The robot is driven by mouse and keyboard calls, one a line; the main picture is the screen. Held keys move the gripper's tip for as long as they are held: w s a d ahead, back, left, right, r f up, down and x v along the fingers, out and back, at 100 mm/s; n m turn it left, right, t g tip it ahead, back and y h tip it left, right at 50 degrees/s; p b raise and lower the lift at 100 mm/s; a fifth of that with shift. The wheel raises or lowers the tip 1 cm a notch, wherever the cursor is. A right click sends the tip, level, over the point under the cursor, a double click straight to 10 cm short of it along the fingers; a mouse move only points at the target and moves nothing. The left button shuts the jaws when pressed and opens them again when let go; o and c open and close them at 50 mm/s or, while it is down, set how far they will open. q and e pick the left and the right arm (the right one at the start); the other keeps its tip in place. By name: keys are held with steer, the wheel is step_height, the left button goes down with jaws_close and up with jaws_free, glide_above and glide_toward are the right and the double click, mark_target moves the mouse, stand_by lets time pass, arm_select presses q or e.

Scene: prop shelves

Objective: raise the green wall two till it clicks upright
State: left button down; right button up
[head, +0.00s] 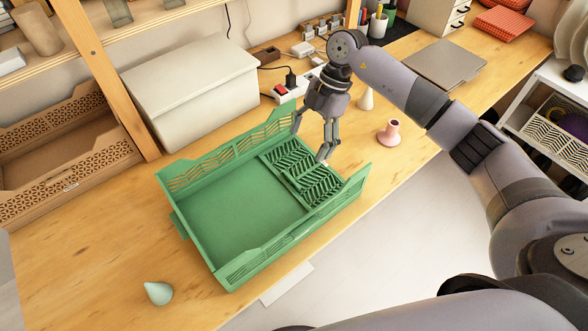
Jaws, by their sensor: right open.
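A green crate (240,200) stands on the wooden table, its floor bare at the left and middle. Its slotted back wall (230,150) and slotted front wall (268,255) stand up. A slatted green panel (302,175), which looks like the folded end wall, lies low inside the right end; whether it is fully flat I cannot tell. My right gripper (312,140) points down over the back of this panel, its fingers apart and nothing held between them. One fingertip is close to the panel; contact is unclear. My left gripper is not in view.
A pale box (190,95) stands behind the crate. A pink candle holder (389,132) and a white cone-shaped thing (366,98) stand to its right.

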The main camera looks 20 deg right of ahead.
mark_target(292, 178)
steer(key=p+x, duration=0.1)
steer(key=x, duration=0.9)
steer(key=shift+w+a, duration=0.1)
steer(key=shift+a+f, duration=0.15)
steer(key=shift+f, duration=0.45)
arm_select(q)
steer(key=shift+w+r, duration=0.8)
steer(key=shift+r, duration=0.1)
arm_select(e)
steer(key=shift+c, duration=0.3)
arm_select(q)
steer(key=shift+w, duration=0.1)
arm_select(e)
steer(key=c, duration=1.6)
